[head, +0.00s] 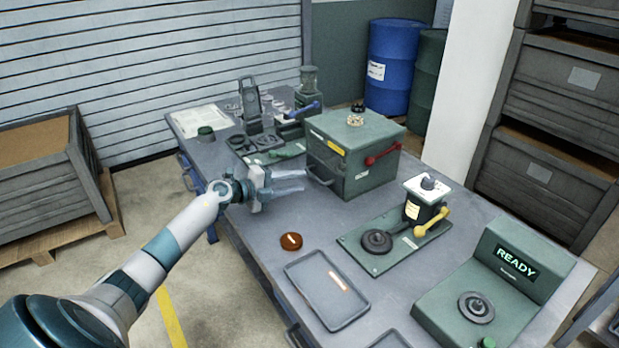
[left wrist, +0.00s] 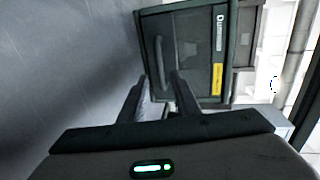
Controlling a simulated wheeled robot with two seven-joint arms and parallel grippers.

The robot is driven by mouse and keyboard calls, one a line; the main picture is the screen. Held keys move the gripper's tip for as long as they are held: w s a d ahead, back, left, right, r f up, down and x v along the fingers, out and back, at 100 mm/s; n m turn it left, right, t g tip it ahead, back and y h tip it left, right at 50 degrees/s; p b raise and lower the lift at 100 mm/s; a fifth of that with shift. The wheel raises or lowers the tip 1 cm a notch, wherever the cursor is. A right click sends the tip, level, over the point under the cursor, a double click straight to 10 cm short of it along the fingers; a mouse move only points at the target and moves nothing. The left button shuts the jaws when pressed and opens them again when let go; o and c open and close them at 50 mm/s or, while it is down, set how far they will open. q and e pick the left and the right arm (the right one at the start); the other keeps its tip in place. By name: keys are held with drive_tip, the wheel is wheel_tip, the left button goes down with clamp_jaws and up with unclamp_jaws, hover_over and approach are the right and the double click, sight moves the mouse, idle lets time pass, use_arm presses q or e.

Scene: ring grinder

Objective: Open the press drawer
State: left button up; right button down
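The press (head: 352,150) is a green box with a red lever (head: 383,154) on its side, standing on the grey table. Its front carries a drawer handle (head: 319,177), a grey bar. The drawer looks closed. My right gripper is out of view.
A green fixture (head: 268,145) with small parts stands behind my gripper. In front lie a brown disc (head: 291,241), a grey tray (head: 327,289) and a station with a yellow lever (head: 405,235). The table between gripper and tray is mostly clear.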

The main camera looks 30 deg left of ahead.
sight(313, 178)
use_arm(q)
drive_tip(key=shift+x, duration=2.75)
drive_tip(key=shift+c, duration=0.2)
clamp_jaws()
